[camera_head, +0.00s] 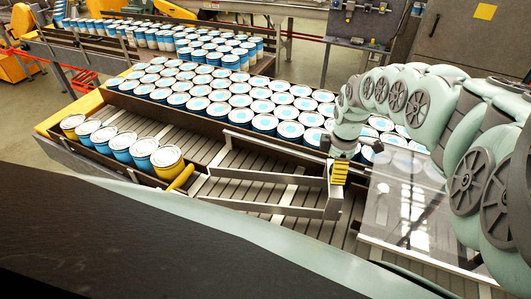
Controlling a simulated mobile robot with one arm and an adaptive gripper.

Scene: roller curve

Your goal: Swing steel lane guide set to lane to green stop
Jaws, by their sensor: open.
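The steel lane guide (265,208) is a pale metal frame of flat bars. It lies across the slatted roller bed in the middle, angled from the small lane at left toward my arm. A short upright bar closes its right end. My gripper (340,160) is at this right end, just above and beside the upright bar; whether it touches the bar I cannot tell. A yellow ribbed piece (340,173) shows there, against the bar. My gripper is open, its fingers partly hidden by the wrist. I cannot make out a green stop.
Many lidded cans (220,95) fill the bed behind a dark rail (270,140). Several blue and yellow cans (118,146) stand in a row at left, near a yellow rounded piece (181,177). A clear panel (405,205) is at right. Slats around the guide are bare.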

